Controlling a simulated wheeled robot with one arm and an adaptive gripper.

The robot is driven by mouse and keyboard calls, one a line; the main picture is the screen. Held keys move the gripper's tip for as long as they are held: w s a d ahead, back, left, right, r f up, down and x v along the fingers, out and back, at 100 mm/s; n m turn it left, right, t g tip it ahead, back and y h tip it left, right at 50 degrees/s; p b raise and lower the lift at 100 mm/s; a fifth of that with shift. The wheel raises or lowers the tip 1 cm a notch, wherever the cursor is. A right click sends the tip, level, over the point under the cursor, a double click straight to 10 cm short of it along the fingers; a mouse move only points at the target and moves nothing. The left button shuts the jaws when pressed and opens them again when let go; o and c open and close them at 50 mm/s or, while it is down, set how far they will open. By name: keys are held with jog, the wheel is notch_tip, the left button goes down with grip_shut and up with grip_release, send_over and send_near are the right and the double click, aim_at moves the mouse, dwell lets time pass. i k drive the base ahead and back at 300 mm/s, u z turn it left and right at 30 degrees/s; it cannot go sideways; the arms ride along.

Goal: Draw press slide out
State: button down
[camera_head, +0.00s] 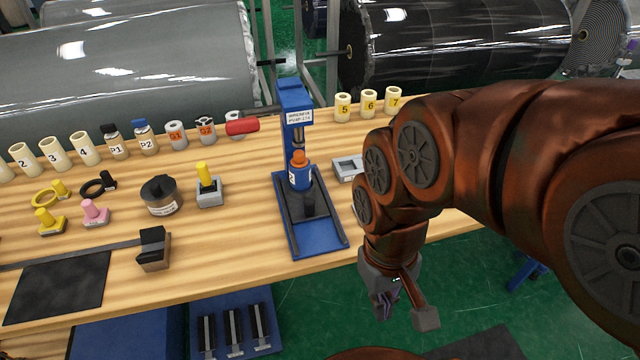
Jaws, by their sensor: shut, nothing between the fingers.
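A blue arbor press (290,97) stands on the wooden bench, with a red-gripped lever (242,127) reaching to the left. A blue canister with an orange top (299,172) stands upright on the slide under the ram. My gripper (384,305) is shut and empty, pointing down in front of the bench edge, to the right of and nearer than the press. It touches nothing that I can see.
Numbered cream cups (369,100) stand behind and right of the press. A small grey tray (346,168) sits right of it. Bench space directly left of the press base is clear.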

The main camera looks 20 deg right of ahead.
aim_at(310, 205)
jog(key=u, duration=0.5)
jog(key=k, duration=1.2)
jog(key=u, duration=1.15)
jog(key=i, duration=0.7)
jog(key=z, duration=0.8)
jog(key=i, duration=1)
jog(key=z, duration=0.3)
